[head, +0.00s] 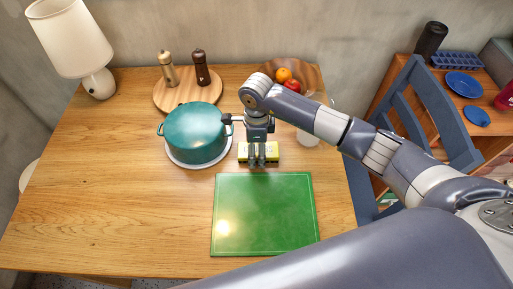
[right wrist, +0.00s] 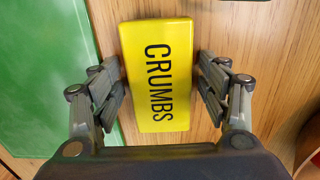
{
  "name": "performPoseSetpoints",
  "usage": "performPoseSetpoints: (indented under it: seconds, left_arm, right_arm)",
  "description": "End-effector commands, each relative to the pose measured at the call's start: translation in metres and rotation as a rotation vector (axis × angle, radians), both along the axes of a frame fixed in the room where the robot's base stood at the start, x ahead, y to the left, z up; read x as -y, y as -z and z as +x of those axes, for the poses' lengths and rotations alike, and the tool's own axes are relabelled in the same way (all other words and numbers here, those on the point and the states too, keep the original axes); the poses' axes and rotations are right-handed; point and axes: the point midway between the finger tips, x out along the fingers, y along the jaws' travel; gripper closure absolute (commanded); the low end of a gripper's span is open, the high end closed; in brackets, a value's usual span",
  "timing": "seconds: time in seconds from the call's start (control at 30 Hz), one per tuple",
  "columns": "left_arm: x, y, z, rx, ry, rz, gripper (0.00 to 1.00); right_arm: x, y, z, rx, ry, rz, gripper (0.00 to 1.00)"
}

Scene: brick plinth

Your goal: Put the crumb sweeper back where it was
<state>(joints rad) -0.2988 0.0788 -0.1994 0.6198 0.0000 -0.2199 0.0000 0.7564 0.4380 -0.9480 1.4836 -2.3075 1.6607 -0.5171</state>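The crumb sweeper (head: 271,151) is a yellow block on the wooden table, just behind the green cutting board. In the right wrist view the crumb sweeper (right wrist: 155,70) shows the black word CRUMBS on its top. My right gripper (head: 263,162) is over it, pointing down. In the right wrist view my right gripper (right wrist: 163,85) has one finger on each side of the block, with bare wood showing between block and right finger. The left finger is very close to the block; I cannot tell whether it touches. My left gripper is not in view.
A teal pot (head: 195,133) on a white plate stands close left of my right gripper. The green board (head: 264,215) lies in front. Behind are two mills on a round board (head: 186,96) and a fruit bowl (head: 309,74). A lamp (head: 70,40) stands back left. The table's left side is clear.

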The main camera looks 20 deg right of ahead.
Motion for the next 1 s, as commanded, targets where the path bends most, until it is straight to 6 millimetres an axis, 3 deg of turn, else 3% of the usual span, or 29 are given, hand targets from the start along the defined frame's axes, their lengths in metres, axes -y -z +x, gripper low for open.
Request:
performPoseSetpoints:
  seconds: [0.4, 0.8, 1.0]
  left_arm:
    - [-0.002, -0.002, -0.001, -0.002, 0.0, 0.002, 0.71]
    - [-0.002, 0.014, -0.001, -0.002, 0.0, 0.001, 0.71]
    - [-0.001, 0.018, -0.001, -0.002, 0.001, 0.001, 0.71]
  right_arm:
    - [0.0, -0.008, 0.001, 0.002, 0.0, 0.0, 0.29]
    - [0.0, -0.089, 0.001, 0.005, -0.001, 0.0, 0.29]
    - [0.0, -0.116, 0.0, 0.002, 0.0, -0.001, 0.29]
